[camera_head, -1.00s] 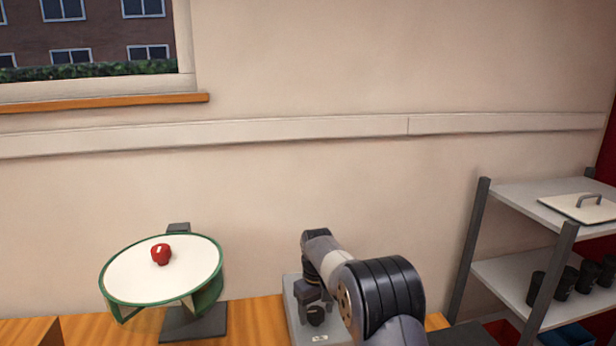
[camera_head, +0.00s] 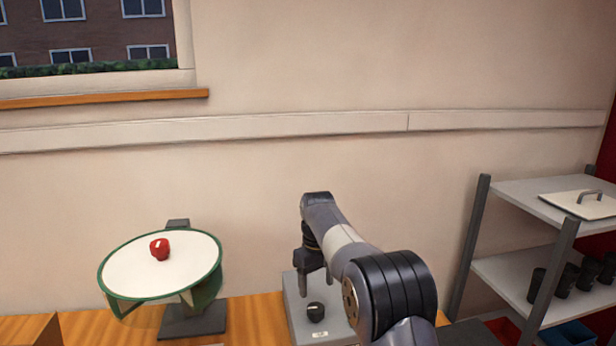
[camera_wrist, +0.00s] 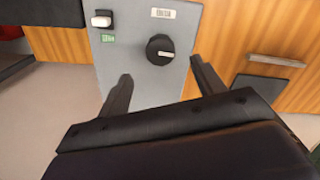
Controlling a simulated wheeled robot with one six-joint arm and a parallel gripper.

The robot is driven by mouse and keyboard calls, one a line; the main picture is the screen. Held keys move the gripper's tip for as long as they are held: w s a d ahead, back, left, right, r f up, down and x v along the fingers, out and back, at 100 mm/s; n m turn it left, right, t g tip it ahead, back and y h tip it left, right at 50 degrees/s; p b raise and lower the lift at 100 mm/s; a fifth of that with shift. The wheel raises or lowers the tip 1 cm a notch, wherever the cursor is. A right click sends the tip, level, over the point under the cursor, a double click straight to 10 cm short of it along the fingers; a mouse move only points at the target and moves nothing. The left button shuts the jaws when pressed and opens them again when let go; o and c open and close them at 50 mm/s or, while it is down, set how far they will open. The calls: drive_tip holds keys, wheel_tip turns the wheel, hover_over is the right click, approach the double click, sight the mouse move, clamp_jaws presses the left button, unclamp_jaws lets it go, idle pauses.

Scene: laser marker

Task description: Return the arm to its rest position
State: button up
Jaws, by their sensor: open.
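My arm (camera_head: 345,250) reaches over a grey box (camera_head: 297,312) on the wooden bench. My gripper (camera_head: 313,288) points down above this box and holds nothing. In the wrist view the gripper (camera_wrist: 161,68) has its two dark fingers spread apart. The box's black round knob (camera_wrist: 160,49) lies beyond and between the fingertips, apart from them. The knob also shows below the gripper in the head view (camera_head: 316,312).
A white switch (camera_wrist: 101,19) and a small green label sit on the box. Left stands a round green-rimmed table (camera_head: 130,270) bearing a red object (camera_head: 160,248). A grey shelf rack (camera_head: 520,270) with black cups stands right. The wall above the arm is clear.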

sight(315, 308)
wheel_tip(315, 308, down, 8)
drive_tip(key=shift+f+p, duration=0.2)
drive_tip(key=shift+p, duration=0.55)
drive_tip(key=shift+w+r+m, duration=0.1)
drive_tip(key=shift+m, duration=0.4)
drive_tip(key=m, duration=0.4)
drive_tip(key=shift+m, duration=0.3)
drive_tip(key=m, duration=0.6)
drive_tip(key=shift+a+m+b, duration=0.1)
drive_tip(key=shift+m+b, duration=0.25)
drive_tip(key=shift+m, duration=0.05)
drive_tip(key=m, duration=0.6)
drive_tip(key=m+b, duration=0.1)
drive_tip(key=m, duration=0.4)
drive_tip(key=shift+a+m, duration=0.1)
drive_tip(key=shift+m, duration=0.2)
drive_tip(key=shift+r, duration=0.15)
